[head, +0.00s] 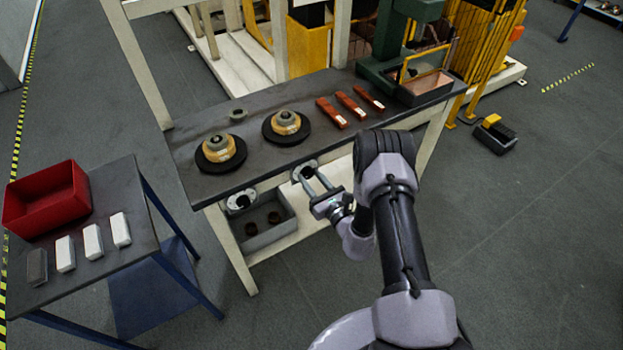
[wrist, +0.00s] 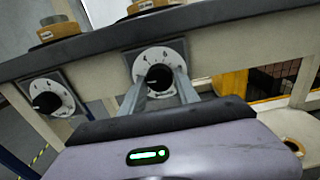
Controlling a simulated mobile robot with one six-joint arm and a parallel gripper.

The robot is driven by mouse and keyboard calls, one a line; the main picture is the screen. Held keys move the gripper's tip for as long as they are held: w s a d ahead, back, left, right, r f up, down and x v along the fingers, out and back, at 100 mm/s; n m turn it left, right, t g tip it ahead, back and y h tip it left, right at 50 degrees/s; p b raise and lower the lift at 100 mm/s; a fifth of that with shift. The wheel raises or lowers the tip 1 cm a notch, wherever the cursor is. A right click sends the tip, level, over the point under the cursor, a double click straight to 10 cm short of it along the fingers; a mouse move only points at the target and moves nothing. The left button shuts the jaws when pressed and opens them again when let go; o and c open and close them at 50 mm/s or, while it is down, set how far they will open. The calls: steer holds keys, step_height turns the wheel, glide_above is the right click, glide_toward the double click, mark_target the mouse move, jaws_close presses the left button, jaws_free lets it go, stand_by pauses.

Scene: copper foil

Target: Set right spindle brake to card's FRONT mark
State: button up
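The right spindle brake is a round white dial (wrist: 151,57) with a black knob (wrist: 159,77) on the bench's front edge, and it also shows in the head view (head: 305,168). Dark marks ring its upper part, too small to read. My gripper (head: 312,178) reaches toward it, with one finger on each side of the knob. The fingers look open, with gaps beside the knob; contact is not clear. The right spindle (head: 286,126) stands above, bearing a tan coil with a pale label. I cannot make out a card with a FRONT mark.
The left brake dial (wrist: 47,97) sits beside it, and the left spindle (head: 221,152) is above that. A grey bin (head: 270,232) lies on the shelf below. A red tray (head: 46,199) stands on the side table.

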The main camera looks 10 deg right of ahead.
jaws_close()
steer(key=m, duration=0.5)
steer(key=o, duration=0.6)
jaws_free()
steer(key=shift+s, duration=0.1)
steer(key=p+v, duration=0.4)
steer(key=v, duration=1.3)
steer(key=shift+s, duration=0.15)
